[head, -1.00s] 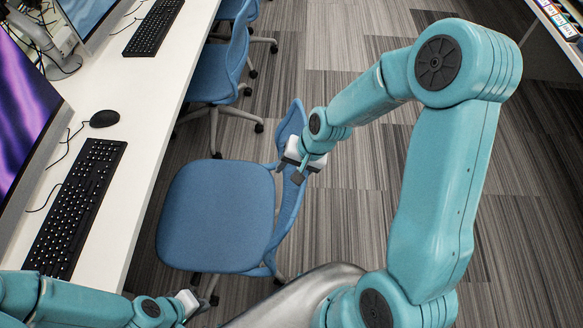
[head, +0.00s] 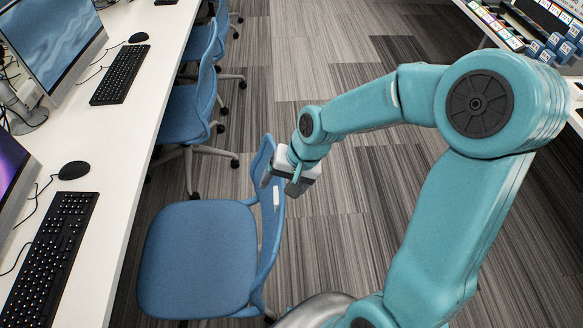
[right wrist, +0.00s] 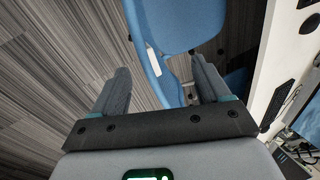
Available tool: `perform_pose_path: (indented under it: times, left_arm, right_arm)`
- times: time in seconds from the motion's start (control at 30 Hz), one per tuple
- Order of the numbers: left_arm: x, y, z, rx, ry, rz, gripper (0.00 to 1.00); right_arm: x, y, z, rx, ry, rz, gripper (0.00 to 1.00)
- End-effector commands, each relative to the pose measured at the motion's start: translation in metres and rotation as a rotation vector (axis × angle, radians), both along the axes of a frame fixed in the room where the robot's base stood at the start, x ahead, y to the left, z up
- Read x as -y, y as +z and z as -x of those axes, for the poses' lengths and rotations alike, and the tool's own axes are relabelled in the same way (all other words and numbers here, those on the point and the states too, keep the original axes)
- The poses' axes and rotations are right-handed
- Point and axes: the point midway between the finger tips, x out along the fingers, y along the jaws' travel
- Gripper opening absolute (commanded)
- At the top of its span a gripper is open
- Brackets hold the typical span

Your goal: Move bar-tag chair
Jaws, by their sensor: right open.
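A blue chair (head: 198,255) stands beside the white desk, its seat toward the desk and its backrest (head: 268,230) toward the aisle. A small white tag (head: 276,196) is on the backrest; its marking is too small to read. My right gripper (head: 284,184) is at the upper part of the backrest, its fingers apart. In the right wrist view, the open fingers of the right gripper (right wrist: 163,88) stand on either side of the backrest (right wrist: 165,85), with visible gaps; the tag (right wrist: 153,60) shows beyond them. My left gripper is out of view.
The white desk (head: 100,150) with monitors, keyboards and mice runs along the left. More blue chairs (head: 187,113) stand along it behind this one. The carpeted aisle (head: 330,100) is clear. A table with small boxes (head: 557,45) is at the far right.

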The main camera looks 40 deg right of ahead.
Motion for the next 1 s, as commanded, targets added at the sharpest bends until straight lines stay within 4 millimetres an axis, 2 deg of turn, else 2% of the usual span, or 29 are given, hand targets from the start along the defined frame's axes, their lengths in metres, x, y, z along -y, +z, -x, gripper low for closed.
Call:
perform_pose_path:
  times: [0.03,0.1,0.3,0.47,1.0]
  left_arm:
    - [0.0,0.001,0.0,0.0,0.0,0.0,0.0]
    - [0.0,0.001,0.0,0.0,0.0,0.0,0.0]
    - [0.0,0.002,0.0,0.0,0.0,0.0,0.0]
    - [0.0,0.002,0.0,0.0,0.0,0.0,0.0]
    - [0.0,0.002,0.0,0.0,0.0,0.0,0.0]
  right_arm:
    - [0.004,0.013,0.002,0.007,-0.003,0.002,0.76]
    - [0.008,0.028,0.006,0.006,-0.002,0.002,0.76]
    - [0.016,0.054,0.014,0.002,-0.002,0.001,0.76]
    - [0.017,0.06,0.016,0.0,-0.001,0.0,0.76]
    - [0.017,0.06,0.016,0.0,-0.001,0.0,0.76]
